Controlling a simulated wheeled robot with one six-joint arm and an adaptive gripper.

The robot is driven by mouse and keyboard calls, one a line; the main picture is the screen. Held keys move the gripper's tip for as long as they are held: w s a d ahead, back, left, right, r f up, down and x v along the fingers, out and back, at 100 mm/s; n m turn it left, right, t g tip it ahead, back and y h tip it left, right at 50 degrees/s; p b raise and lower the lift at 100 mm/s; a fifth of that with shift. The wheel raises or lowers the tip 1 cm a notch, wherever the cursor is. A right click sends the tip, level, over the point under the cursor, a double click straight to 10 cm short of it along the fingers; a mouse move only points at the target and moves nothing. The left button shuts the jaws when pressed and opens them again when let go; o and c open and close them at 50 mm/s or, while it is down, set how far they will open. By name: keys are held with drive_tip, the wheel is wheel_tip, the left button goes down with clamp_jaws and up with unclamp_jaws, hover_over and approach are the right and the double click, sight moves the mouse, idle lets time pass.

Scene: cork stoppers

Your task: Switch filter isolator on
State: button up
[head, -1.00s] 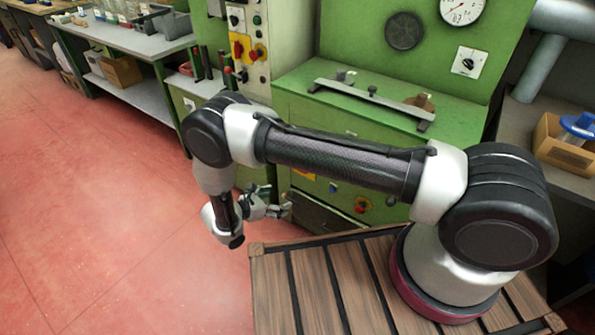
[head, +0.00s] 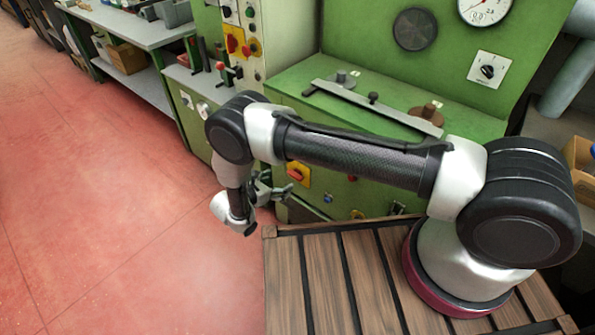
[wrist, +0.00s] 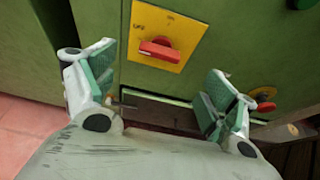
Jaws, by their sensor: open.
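A red rotary isolator handle (wrist: 158,50) sits on a yellow square plate on the green cabinet front in the wrist view. The plate reads OFF at the left and ON at the top; the handle lies sideways, level with OFF. The same switch (head: 297,174) shows in the head view just beyond the gripper. No filter label can be read. My gripper (wrist: 162,88) is open and empty, its green-padded fingers apart, with the handle above the gap between them in the picture. In the head view my gripper (head: 280,192) is low before the cabinet, apart from the handle.
Another red knob (wrist: 264,94) is right of my right finger. An upright panel (head: 240,45) at the left carries more red-on-yellow switches. A metal bar (head: 372,107) lies on the green machine top (head: 300,85). Red floor (head: 120,220) is open at the left.

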sight(294, 175)
drive_tip(key=x, duration=0.8)
drive_tip(key=c, duration=1)
